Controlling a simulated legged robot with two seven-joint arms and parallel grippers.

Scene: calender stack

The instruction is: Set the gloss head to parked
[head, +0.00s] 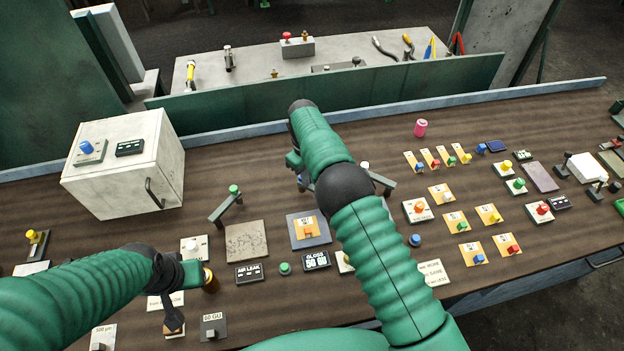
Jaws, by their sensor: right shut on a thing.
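My right arm reaches over the console, and its gripper (301,183) points down beside the dark elbow joint. It is shut on a small part mostly hidden by my arm, which appears to be the gloss head. Below it are a square dark plate with an orange knob (308,229) and a black display (316,260) reading "GLOSS 50 GU". My left gripper (174,324) hangs low at the lower left, over pale labels; I cannot tell whether its fingers are open.
A grey bar with a green knob (225,205) slants left of the plate; another grey bar (381,181) is partly behind my right arm. A white box (125,165) stands at left. Several orange-plated switches (441,193) fill the right side. A green wall (340,92) crosses the back.

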